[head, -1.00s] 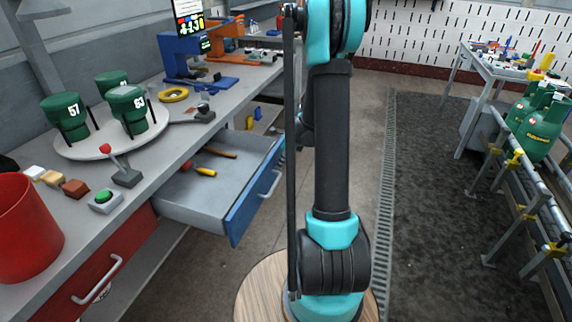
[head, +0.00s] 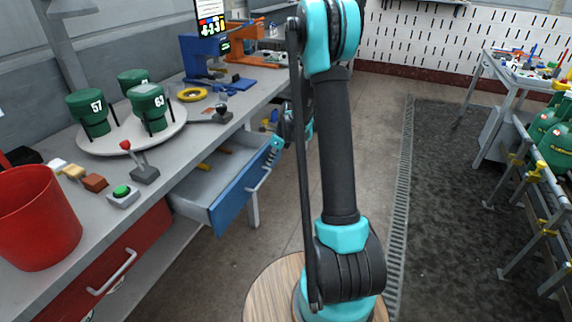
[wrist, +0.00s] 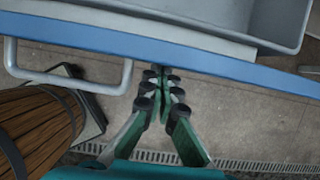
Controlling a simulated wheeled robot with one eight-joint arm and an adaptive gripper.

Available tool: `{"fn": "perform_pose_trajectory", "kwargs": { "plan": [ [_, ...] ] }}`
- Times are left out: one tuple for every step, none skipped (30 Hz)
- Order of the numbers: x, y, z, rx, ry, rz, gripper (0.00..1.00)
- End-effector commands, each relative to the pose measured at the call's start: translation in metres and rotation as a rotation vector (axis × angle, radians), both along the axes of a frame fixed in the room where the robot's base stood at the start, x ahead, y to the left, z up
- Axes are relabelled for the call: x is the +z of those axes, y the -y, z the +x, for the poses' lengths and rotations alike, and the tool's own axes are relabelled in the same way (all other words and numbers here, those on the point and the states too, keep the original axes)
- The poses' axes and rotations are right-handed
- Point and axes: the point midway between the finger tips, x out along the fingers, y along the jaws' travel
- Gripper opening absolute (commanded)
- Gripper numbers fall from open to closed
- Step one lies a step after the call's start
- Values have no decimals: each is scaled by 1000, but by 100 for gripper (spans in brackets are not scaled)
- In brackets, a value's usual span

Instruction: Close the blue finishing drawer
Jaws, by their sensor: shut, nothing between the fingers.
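The blue drawer (head: 236,194) is partly pulled out of the bench, with a grey tray and a pale bar handle. Yellow- and red-handled tools lie inside it. In the wrist view its blue front (wrist: 215,64) crosses the top, with the handle (wrist: 70,86) to the left. My gripper (wrist: 165,74) has its fingers together, with nothing between them. The fingertips are at the outer face of the blue front, right of the handle, and seem to touch it. In the head view the gripper (head: 274,150) is small at the drawer's far end, partly hidden by my arm.
A red drawer (head: 115,262) is shut at the near left. The bench (head: 190,135) carries a red bin (head: 38,220), a turntable (head: 110,142) with green cylinders, a lever and a green button (head: 122,193). A conveyor (head: 530,180) stands right. Floor between is free.

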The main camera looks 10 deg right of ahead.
Motion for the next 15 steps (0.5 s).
{"fn": "perform_pose_trajectory", "kwargs": {
  "plan": [
    [0,-14,9,5,0,0,0],
    [0,-20,14,5,-1,-1,0],
    [0,-30,21,5,0,-1,0],
    [0,-36,26,5,0,-1,0],
    [0,-43,31,4,0,0,0],
    [0,-52,37,4,0,0,0],
    [0,-59,42,4,0,0,0],
    [0,-66,47,4,0,0,0],
    [0,-74,53,4,0,0,0],
    [0,-81,58,4,0,0,0],
    [0,-87,62,4,-1,0,0],
    [0,-95,68,3,0,0,0],
    [0,-101,72,3,0,0,0],
    [0,-106,77,3,1,-1,0],
    [0,-113,82,3,1,-1,0]
  ]
}}
